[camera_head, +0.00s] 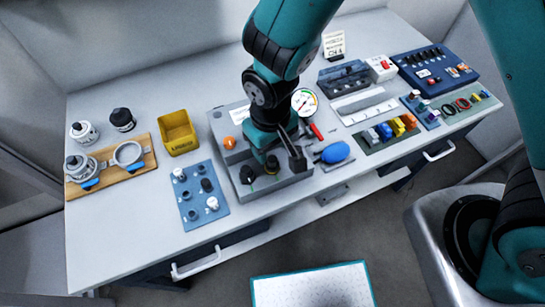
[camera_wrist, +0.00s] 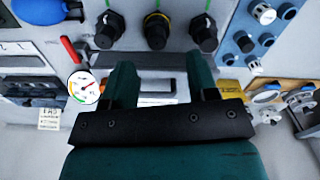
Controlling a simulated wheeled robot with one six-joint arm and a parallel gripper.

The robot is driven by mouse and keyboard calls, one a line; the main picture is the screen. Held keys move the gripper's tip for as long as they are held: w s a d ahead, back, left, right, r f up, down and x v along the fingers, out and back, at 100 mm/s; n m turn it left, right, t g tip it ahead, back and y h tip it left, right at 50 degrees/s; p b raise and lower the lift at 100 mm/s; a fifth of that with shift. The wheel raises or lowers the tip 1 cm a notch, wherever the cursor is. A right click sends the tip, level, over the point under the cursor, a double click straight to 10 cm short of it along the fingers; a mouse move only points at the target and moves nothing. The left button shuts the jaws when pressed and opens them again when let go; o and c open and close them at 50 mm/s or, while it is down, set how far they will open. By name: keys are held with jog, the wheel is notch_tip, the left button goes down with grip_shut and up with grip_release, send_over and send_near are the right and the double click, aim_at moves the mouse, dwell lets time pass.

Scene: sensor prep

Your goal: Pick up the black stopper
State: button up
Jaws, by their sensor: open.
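A small black stopper (camera_head: 206,185) stands upright on the blue plate (camera_head: 220,212) left of centre in the head view. It appears as a dark piece (camera_wrist: 243,41) near the plate's edge in the wrist view. My gripper (camera_head: 270,153) is over the grey block, to the right of the blue plate, and apart from the stopper. In the wrist view my gripper (camera_wrist: 161,80) has its two teal fingers spread, with nothing held between them. The arm hides part of the grey block in the head view.
The grey block (camera_head: 235,178) carries black knobs (camera_wrist: 157,30), a gauge (camera_head: 304,102) and a red handle (camera_head: 316,131). A yellow bin (camera_head: 178,132) and a wooden board (camera_head: 146,160) are left. A blue bulb (camera_head: 335,152) lies right. The table's front-left is clear.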

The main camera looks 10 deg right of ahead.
aim_at(272, 159)
jog(key=shift+w+d+f+p, duration=0.1)
jog(key=shift+f+p, duration=0.4)
jog(key=shift+f, duration=1.05)
jog(key=shift+w+d+f+p, duration=0.1)
jog(key=shift+f+p, duration=0.4)
jog(key=shift+f, duration=1.05)
jog(key=c, duration=1)
